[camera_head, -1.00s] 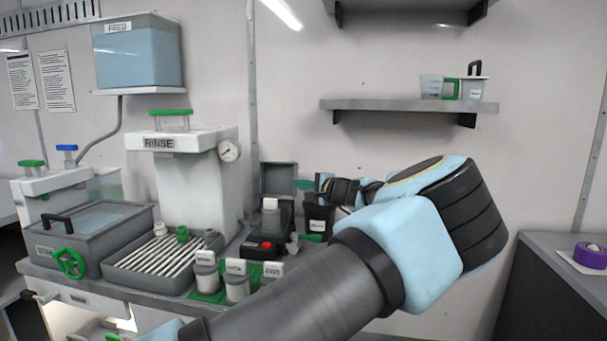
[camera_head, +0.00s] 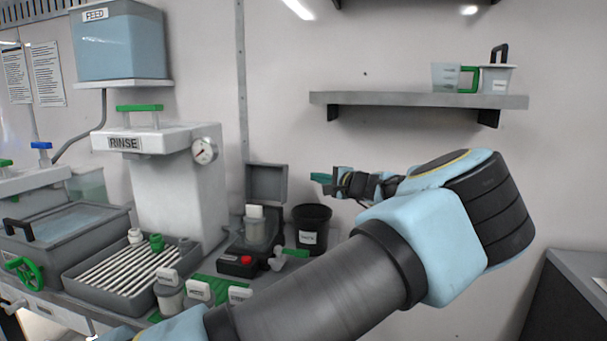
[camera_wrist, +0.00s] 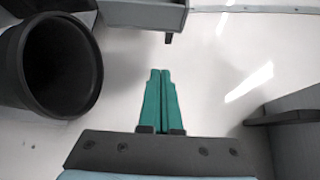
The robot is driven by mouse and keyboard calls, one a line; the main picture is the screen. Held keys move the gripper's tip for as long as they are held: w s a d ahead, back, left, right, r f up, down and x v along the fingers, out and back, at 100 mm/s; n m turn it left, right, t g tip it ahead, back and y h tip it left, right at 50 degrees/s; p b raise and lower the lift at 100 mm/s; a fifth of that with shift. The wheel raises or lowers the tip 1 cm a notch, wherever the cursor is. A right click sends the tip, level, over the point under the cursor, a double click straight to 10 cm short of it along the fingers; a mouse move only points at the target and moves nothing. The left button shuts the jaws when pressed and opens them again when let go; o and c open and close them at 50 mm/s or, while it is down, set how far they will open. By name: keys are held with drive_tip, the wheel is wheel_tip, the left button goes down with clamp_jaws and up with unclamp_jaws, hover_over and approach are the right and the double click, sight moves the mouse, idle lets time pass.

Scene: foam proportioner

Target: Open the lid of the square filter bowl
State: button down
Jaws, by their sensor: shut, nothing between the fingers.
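A square grey tank (camera_head: 75,243) stands at the left of the bench, with a pale blue top panel, a black handle (camera_head: 16,230) and a green wheel on its front. Its top looks shut. It may be the square filter bowl, but I cannot read its label. My gripper (camera_head: 318,177) is shut and empty, pointing left above the black bin and well right of the tank. Its green fingers (camera_wrist: 160,75) touch each other in the wrist view, with nothing between them.
A black bin (camera_head: 312,222) stands below my gripper; it also shows in the wrist view (camera_wrist: 22,70). Left of it is a black device (camera_head: 241,262) with an upright grey lid (camera_head: 268,183). The rinse tank (camera_head: 175,190) and rack (camera_head: 125,272) stand between. A wall shelf (camera_head: 420,99) is above.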

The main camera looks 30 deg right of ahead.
sight(286, 171)
drive_tip(key=w+a+p, duration=0.4)
drive_tip(key=w+p, duration=0.2)
drive_tip(key=w, duration=0.1)
drive_tip(key=shift+f, duration=0.15)
idle(0.4)
drive_tip(key=shift+f, duration=0.1)
drive_tip(key=s+a+n+b, duration=0.1)
drive_tip(key=b, duration=0.4)
drive_tip(key=s+a+n+t+b, duration=0.1)
drive_tip(key=b, duration=0.5)
drive_tip(key=shift+r+t, duration=0.3)
drive_tip(key=shift+r, duration=0.1)
drive_tip(key=shift+s+a+r, duration=0.2)
drive_tip(key=shift+a+r, duration=0.05)
drive_tip(key=shift+r, duration=0.15)
